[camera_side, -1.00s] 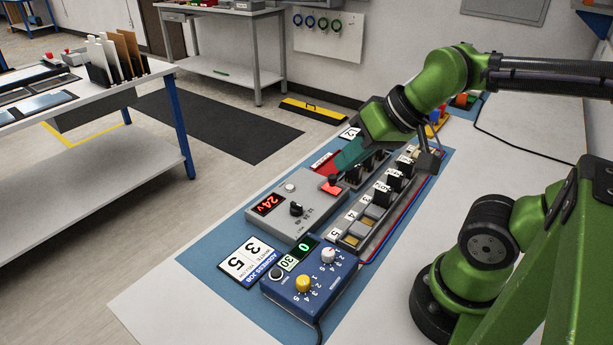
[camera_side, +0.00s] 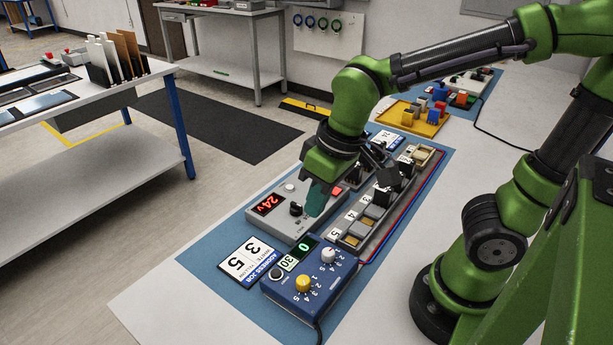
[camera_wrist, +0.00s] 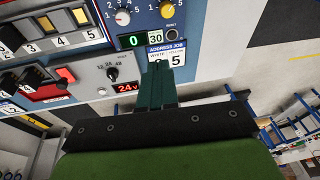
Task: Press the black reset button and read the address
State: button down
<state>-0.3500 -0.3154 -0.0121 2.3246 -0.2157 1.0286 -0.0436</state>
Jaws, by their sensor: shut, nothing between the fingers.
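The blue address box (camera_side: 318,291) sits on the blue mat, with a white knob (camera_side: 328,255), a yellow knob (camera_side: 303,284) and a small display reading 0 above 30. The black reset button (camera_side: 276,272) is at the box's left corner; it also shows in the wrist view (camera_wrist: 171,35). The job card (camera_side: 249,262) beside the box reads 3 and 5. My gripper (camera_side: 315,212) is shut and empty, pointing down above the grey power unit, apart from the button. In the wrist view its fingertips (camera_wrist: 157,66) cover part of the card.
The grey power unit (camera_side: 276,224) shows 24 V, with a black knob and a red switch. A grey rack (camera_side: 383,211) with numbered slots and black modules runs beside it. A yellow tray (camera_side: 419,124) with coloured blocks stands farther back. White table is clear in front.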

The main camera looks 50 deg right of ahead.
aim_at(274, 277)
jog(key=w+a+f+n+g+h, duration=0.1)
jog(key=w+a+f+n+h, duration=0.3)
jog(key=n+h, duration=0.5)
jog(key=shift+w+a+f+g+h, duration=0.3)
jog(key=shift+w+a+h, duration=0.45)
jog(key=shift+a+h, duration=0.25)
jog(key=shift+f, duration=4.45)
jog(key=shift+f, duration=0.15)
jog(key=shift+f, duration=0.3)
